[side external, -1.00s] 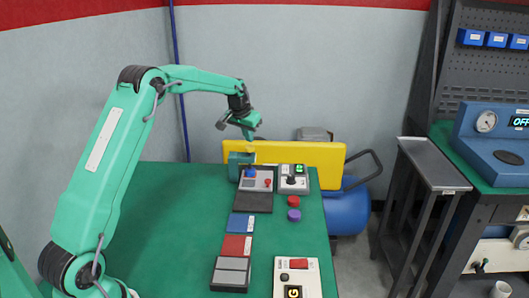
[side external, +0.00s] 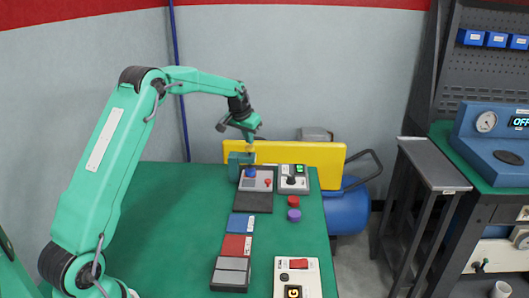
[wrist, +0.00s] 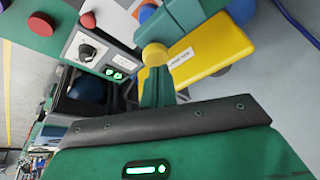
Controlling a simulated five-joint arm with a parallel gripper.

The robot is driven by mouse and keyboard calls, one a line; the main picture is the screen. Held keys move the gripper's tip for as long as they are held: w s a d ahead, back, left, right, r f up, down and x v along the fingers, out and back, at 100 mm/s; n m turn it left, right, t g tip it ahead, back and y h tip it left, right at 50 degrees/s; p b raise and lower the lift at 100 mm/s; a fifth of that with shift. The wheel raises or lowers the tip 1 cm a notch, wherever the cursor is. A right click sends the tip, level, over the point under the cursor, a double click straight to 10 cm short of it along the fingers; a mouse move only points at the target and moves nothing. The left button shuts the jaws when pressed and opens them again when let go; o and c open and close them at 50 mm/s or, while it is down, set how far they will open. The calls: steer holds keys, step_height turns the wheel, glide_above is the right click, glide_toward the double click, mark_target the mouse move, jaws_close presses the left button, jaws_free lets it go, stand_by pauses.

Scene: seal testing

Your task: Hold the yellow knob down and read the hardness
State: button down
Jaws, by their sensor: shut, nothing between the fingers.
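The yellow knob (wrist: 155,54) shows round in the wrist view, just beyond the tips of my gripper (wrist: 156,70). In the side view, the small knob (side external: 250,148) is above a teal tester body (side external: 238,158), with my gripper (side external: 250,140) right over it. My fingers are shut together and empty. I cannot tell whether the tips touch the knob. A grey box with a lit green display (side external: 299,169) stands right of the tester; its display (wrist: 115,74) also shows in the wrist view. Its digits are too small to read.
A yellow panel (side external: 315,155) stands behind the tester. Red (side external: 293,201) and purple (side external: 294,215) discs lie in front of the display box. The left green mat (side external: 170,220) is clear.

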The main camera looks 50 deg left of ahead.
steer(key=shift+f, duration=0.9)
stand_by(2.3)
steer(key=shift+r, duration=3.65)
